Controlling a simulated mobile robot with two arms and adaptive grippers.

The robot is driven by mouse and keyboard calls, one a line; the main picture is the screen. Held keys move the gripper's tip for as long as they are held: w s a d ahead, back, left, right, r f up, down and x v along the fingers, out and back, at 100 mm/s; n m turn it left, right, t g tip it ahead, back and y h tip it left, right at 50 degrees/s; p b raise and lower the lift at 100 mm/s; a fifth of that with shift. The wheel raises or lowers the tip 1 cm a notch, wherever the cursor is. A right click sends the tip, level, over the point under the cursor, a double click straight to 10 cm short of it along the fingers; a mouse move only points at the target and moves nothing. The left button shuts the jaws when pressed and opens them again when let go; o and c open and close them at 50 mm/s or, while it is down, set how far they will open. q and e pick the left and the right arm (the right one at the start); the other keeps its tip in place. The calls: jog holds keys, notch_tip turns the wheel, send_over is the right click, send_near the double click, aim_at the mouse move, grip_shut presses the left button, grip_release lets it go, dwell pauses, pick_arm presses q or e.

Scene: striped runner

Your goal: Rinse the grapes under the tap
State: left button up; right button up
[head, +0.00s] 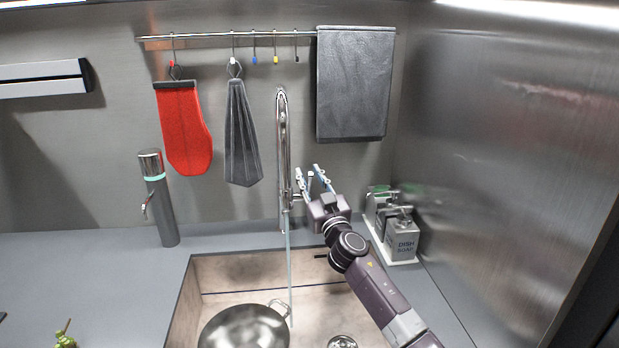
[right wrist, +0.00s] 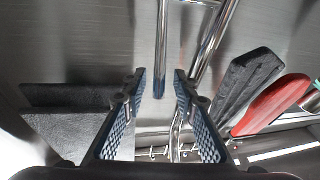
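The chrome tap (head: 282,140) rises behind the sink, and a thin stream of water (head: 289,265) falls from it into the basin. Green grapes (head: 65,342) lie on the counter at the bottom left, partly cut off by the picture edge. My right gripper (head: 309,172) is just right of the tap, its fingers pointing up and toward the wall. In the right wrist view its fingers (right wrist: 160,85) are apart with nothing held, and chrome tubes (right wrist: 162,45) of the tap show beyond them. My left gripper is out of view.
A metal bowl or pan (head: 245,328) sits in the sink (head: 220,268). A soap dispenser set (head: 402,236) stands to the right, a steel cylinder dispenser (head: 160,205) to the left. A red mitt (head: 184,130), a grey cloth (head: 241,135) and a dark towel (head: 354,85) hang from a rail.

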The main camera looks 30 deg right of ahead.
jog(key=shift+f, duration=0.1)
jog(key=shift+s, duration=0.1)
jog(key=shift+s+f, duration=0.15)
jog(key=shift+s, duration=0.1)
jog(key=s+a, duration=0.4)
jog(key=s, duration=1.1)
jog(key=shift+s+f, duration=0.35)
jog(key=shift+f, duration=0.1)
